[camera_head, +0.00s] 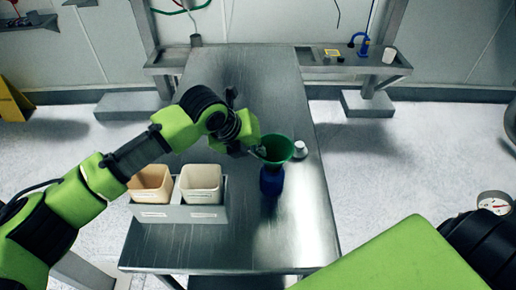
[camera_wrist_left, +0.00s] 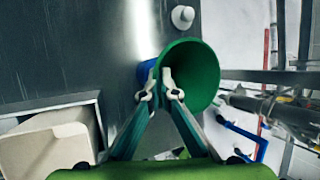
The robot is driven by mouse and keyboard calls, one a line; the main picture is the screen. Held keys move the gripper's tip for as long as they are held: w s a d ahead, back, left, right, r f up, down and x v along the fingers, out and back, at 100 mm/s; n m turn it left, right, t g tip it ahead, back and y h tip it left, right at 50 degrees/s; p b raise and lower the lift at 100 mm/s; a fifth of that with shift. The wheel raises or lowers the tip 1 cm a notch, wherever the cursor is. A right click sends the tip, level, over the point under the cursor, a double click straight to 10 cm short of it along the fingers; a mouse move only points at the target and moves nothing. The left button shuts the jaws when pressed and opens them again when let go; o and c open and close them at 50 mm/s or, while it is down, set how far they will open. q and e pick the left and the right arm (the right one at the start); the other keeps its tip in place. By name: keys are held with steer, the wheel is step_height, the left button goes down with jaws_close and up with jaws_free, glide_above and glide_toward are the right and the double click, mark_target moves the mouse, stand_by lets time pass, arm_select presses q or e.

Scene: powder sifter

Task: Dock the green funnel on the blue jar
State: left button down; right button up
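The green funnel (camera_head: 279,147) is upright, directly above the blue jar (camera_head: 271,181), on the metal table. My left gripper (camera_head: 259,151) is at the funnel's left rim. In the left wrist view, my left fingertips (camera_wrist_left: 158,84) pinch the wall of the funnel (camera_wrist_left: 200,72), one finger outside and one inside. The blue jar (camera_wrist_left: 144,73) shows only partly there, behind the finger and the funnel. The funnel's lower end meets the jar's top in the head view; I cannot tell whether it is seated. My right gripper is out of view.
A grey holder (camera_head: 180,214) with two bins, one tan (camera_head: 150,190) and one cream (camera_head: 201,190), stands left of the jar. A small white object (camera_head: 300,150) is right of the funnel, near the table's right edge. The far part of the table (camera_head: 262,80) is clear.

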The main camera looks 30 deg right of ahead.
arm_select(q)
steer(key=shift+r, duration=0.1)
steer(key=shift+r+p, duration=0.7)
steer(key=shift+p, duration=0.1)
stand_by(0.7)
steer(key=shift+f+b, duration=0.3)
steer(key=shift+f, duration=0.55)
steer(key=c, duration=2.6)
jaws_free()
steer(key=shift+o, duration=0.2)
steer(key=shift+r, duration=0.1)
